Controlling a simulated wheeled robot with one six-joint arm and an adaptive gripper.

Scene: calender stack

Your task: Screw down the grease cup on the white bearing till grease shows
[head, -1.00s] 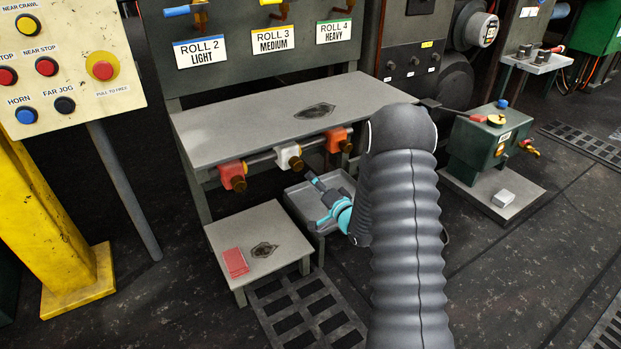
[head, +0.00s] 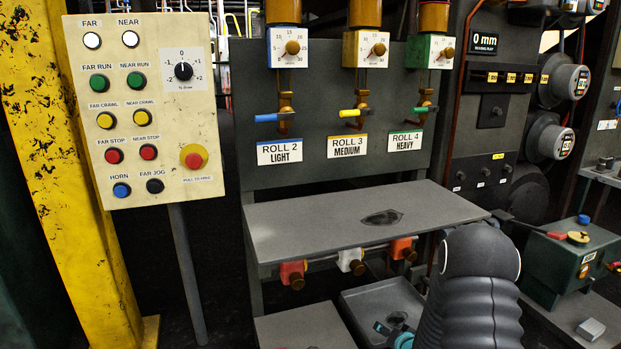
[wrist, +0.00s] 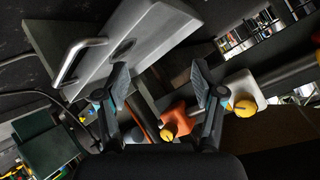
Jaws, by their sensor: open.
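The white bearing (head: 345,257) hangs under the front of the grey shelf in the head view, between a red bearing (head: 291,269) and an orange bearing (head: 401,246). Its brown grease cup (head: 357,268) points forward and down. In the wrist view the white bearing (wrist: 242,88) lies right of my right finger, with its cup looking yellow (wrist: 245,108). The orange bearing (wrist: 181,116) shows between my fingers, farther off. My gripper (wrist: 161,84) is open and empty. In the head view only a turquoise part of it shows at the bottom edge. I cannot see grease at the cup.
The grey shelf (head: 330,222) overhangs the bearings. A grey tray (head: 365,301) and a low table (head: 300,328) stand below. A control panel (head: 145,110) on a post is at left, a green box (head: 570,255) at right. My arm covers the lower right middle.

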